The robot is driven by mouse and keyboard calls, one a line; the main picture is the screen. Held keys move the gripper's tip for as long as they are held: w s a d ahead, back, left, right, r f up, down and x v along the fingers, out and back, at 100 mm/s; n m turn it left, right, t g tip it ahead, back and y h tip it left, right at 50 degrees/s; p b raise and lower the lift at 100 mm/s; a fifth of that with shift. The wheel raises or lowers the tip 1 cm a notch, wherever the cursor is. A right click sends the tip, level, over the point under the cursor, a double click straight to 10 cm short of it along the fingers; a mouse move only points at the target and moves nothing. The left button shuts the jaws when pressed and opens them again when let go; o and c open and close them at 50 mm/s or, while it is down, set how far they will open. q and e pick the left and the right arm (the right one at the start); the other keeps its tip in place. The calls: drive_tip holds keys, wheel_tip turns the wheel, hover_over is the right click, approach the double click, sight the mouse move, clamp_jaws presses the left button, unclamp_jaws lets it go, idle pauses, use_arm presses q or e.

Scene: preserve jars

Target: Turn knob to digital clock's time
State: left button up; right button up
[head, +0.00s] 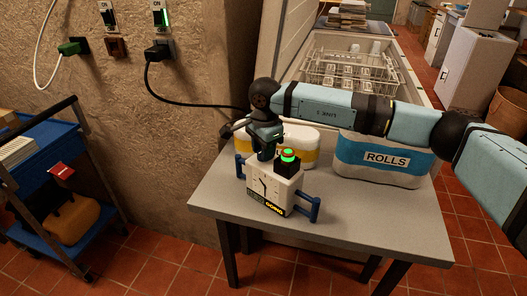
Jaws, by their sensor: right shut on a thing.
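A white box-shaped device (276,190) with blue side handles stands on the grey table. Its front has a pale dial face with dark hands, and a dark strip with small yellow characters (276,208) runs along the bottom, too small to read surely. A green lit button (288,155) sits on a black block on its top. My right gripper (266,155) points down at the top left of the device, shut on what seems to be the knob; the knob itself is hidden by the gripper. My left gripper is not in view.
The grey table (370,222) has free room at its front right. A white and blue ROLLS container (383,176) and a white container with a yellow band (303,150) stand behind the device. A blue cart (60,190) is at left. A black cable hangs from the wall socket.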

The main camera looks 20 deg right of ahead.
drive_tip(key=shift+n, duration=0.3)
drive_tip(key=o, duration=0.9)
drive_tip(key=shift+o, duration=0.2)
drive_tip(key=shift+r, duration=0.1)
use_arm(q)
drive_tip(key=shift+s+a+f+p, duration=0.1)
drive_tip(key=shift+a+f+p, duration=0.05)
drive_tip(key=shift+p, duration=0.4)
use_arm(e)
wheel_tip(320, 180, up, 14)
drive_tip(key=shift+s, duration=0.25)
drive_tip(key=shift+d+f, duration=0.1)
drive_tip(key=shift+f, duration=0.1)
